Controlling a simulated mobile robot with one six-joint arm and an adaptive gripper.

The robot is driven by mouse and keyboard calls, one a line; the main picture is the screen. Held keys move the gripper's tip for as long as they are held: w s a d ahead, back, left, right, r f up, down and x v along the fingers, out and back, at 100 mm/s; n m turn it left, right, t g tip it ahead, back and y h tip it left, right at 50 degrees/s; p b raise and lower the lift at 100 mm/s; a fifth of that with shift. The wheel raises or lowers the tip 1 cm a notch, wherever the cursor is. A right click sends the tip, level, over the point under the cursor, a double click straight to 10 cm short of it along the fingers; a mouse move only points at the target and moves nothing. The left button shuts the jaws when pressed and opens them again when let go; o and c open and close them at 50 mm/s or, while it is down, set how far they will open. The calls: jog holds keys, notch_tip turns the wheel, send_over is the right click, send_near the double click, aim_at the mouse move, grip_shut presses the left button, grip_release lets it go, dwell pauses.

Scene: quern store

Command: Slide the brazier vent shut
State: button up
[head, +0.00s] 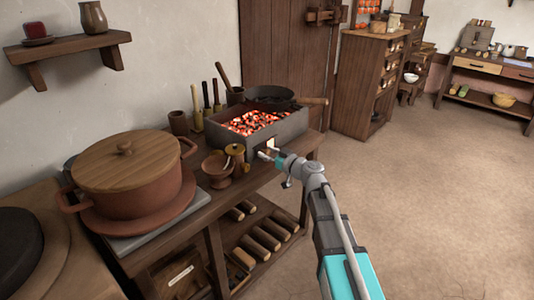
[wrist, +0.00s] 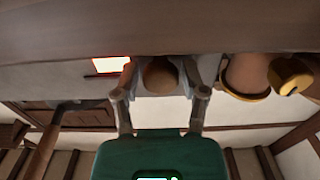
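The brazier (head: 289,128) is a dark grey metal box with glowing coals on top, standing on the wooden bench. Its vent opening (head: 271,143) glows in the front wall; it also shows as a bright patch in the wrist view (wrist: 110,65). A round brown knob (wrist: 160,75), apparently the vent slide's, sits beside the opening. My gripper (wrist: 161,80) is open, with one finger on each side of the knob and a gap visible on both sides. In the head view my gripper (head: 266,155) is at the brazier's front and hides the knob.
A pan (head: 270,93) rests on the brazier, its handle jutting right. Small brown pots (head: 218,168) stand close left of my gripper; a yellow-rimmed pot shows in the wrist view (wrist: 245,76). A big lidded pot (head: 127,185) is further left. The floor at right is clear.

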aim_at(271, 143)
grip_shut()
jog(key=shift+w+d, duration=0.85)
jog(key=shift+w, duration=0.25)
jog(key=shift+w+d, duration=0.85)
jog(key=shift+w, duration=0.25)
jog(key=shift+o, duration=2.3)
grip_release()
jog(key=shift+w, duration=0.1)
jog(key=shift+s, duration=0.2)
jog(key=shift+v, duration=5.95)
jog(key=shift+f, duration=0.1)
